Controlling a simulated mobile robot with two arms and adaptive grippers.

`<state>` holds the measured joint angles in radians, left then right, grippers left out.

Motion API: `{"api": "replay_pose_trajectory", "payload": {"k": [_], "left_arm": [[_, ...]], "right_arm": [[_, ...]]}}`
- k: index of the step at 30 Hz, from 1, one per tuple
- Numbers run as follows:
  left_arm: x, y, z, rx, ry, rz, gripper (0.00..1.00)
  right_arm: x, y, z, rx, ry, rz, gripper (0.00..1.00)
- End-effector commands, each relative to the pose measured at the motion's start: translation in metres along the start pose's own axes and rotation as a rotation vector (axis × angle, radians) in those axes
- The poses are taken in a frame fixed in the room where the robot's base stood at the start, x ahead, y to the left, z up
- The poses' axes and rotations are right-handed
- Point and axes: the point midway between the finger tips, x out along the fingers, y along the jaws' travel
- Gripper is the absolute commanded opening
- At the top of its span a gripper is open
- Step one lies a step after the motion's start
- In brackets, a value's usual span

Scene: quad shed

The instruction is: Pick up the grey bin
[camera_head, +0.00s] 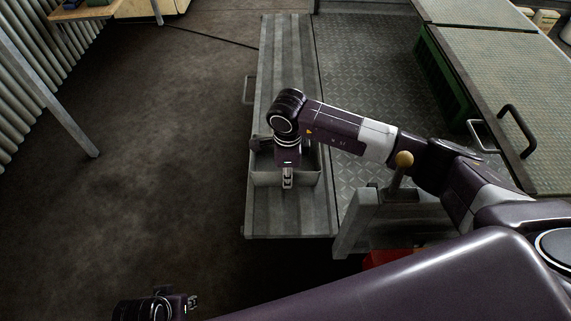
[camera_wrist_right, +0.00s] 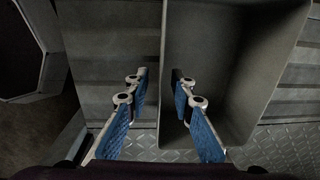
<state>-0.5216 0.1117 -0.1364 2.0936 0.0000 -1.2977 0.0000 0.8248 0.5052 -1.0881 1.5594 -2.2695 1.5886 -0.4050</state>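The grey bin (camera_head: 308,179) is an open-topped box on a ribbed grey metal ledge (camera_head: 290,215), partly hidden under my right wrist. In the right wrist view the bin (camera_wrist_right: 255,85) shows its hollow inside on the right. My right gripper (camera_head: 287,180) points down at the bin. In the right wrist view its blue-padded fingers (camera_wrist_right: 160,80) are apart, one on each side of the bin's near wall. I cannot tell whether they touch it. My left gripper (camera_head: 190,303) is low at the bottom left, away from the bin, its fingers too small to read.
A diamond-plate metal floor (camera_head: 365,110) lies right of the ledge. A bench with a textured top (camera_head: 500,90) and a dark handle (camera_head: 518,130) stands at the right. A grey post with a wooden knob (camera_head: 403,160) is near my right arm. The left floor (camera_head: 170,120) is clear.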

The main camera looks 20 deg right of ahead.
Motion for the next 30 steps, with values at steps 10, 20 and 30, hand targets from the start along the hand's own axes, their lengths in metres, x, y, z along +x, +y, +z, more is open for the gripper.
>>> {"api": "replay_pose_trajectory", "payload": {"k": [10, 20, 30], "left_arm": [[-0.0033, -0.0002, -0.0009, 0.0, 0.002, 0.0, 0.26], [-0.0032, -0.0001, -0.0013, 0.0, 0.003, 0.0, 0.26], [-0.0033, 0.0, -0.0014, 0.0, 0.003, 0.0, 0.26]], "right_arm": [[0.0053, -0.0001, 0.0003, -0.001, -0.001, 0.0, 0.18], [0.005, -0.0001, 0.0003, -0.001, -0.001, 0.0, 0.0], [0.0037, -0.0007, 0.0006, -0.001, -0.002, -0.002, 0.0]]}}
